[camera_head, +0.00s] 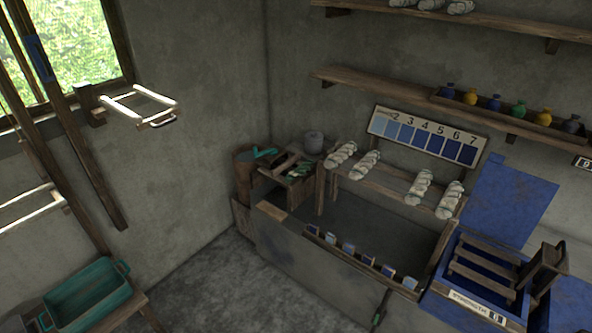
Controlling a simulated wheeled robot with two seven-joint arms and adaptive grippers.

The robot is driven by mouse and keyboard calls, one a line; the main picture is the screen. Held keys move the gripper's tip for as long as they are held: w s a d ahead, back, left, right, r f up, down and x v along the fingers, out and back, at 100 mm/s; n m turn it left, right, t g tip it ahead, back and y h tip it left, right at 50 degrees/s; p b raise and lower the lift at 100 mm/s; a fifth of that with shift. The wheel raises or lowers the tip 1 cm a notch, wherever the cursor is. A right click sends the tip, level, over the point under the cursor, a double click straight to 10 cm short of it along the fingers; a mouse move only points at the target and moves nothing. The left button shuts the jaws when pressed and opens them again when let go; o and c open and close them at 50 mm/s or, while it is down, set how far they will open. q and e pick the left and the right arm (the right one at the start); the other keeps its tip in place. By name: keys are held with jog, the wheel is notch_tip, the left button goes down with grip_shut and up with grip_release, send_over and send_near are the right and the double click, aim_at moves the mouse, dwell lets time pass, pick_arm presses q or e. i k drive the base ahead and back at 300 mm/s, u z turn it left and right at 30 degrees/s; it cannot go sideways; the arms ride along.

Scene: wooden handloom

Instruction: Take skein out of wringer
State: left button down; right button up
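Neither of my grippers is in view. Several white twisted skeins rest across a wooden rail rack, including one near its left end (341,155) and one near its right end (450,200). I cannot say for sure which thing is the wringer. A wooden frame with two pale bars and a small handle (140,105) juts from the wall below the window at upper left; no skein shows clearly on it. A dark wooden upright piece (541,268) stands at the right of an open blue vat (445,279); no skein shows there.
A numbered blue colour chart (425,135) hangs behind the rack. A shelf (350,81) carries several small jars. A grey trough (300,248) with small swatch blocks along its front stands below the rack. A green tub (88,297) sits at lower left. The middle floor is clear.

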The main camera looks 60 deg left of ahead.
aim_at(306, 165)
jog(key=u, duration=2.1)
jog(key=i, duration=1)
jog(key=u, duration=0.35)
